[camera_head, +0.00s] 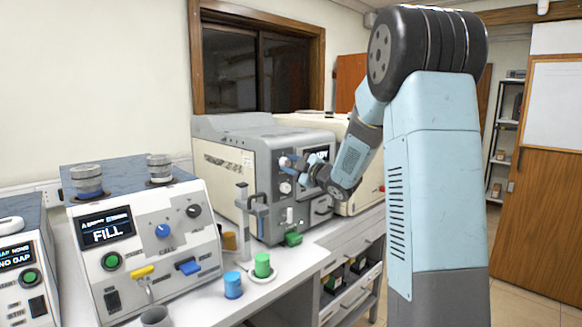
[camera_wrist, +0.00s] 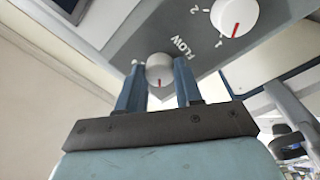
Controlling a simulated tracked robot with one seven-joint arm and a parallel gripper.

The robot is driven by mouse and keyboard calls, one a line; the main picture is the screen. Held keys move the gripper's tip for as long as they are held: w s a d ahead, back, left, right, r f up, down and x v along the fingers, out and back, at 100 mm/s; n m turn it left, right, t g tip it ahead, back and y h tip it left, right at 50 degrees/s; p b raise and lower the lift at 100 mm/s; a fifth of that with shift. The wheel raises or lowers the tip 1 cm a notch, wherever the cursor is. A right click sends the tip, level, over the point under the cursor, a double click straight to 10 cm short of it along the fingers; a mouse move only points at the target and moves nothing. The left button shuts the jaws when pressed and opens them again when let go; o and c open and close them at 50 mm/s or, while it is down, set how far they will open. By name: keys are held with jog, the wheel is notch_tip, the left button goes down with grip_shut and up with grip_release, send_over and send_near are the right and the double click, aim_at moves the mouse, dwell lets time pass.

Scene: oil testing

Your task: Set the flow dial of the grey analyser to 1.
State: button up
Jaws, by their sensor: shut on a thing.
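The grey analyser (camera_head: 225,160) stands on the bench in the head view, its front panel partly covered by my arm. The word FLOW is printed just beside this dial. A red line on the dial points down in the picture, towards my gripper. The numbers around it are hidden or too small to read. In the head view my gripper (camera_head: 288,163) is at the analyser's front.
A larger white dial (camera_wrist: 235,15) with a red line and the numbers 1 and 2 sits nearby on the panel. A grey stand (camera_head: 243,215), a green cup (camera_head: 262,264) and a blue cup (camera_head: 233,286) stand on the bench before the analyser. The FILL machine (camera_head: 140,250) is left.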

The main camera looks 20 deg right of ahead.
jog(key=shift+f+n, duration=0.3)
jog(key=shift+n, duration=0.2)
jog(key=o, duration=1)
jog(key=shift+r, duration=0.15)
jog(key=shift+o, duration=0.2)
jog(key=v, duration=1.3)
jog(key=shift+s+d, duration=0.2)
jog(key=shift+s, duration=0.2)
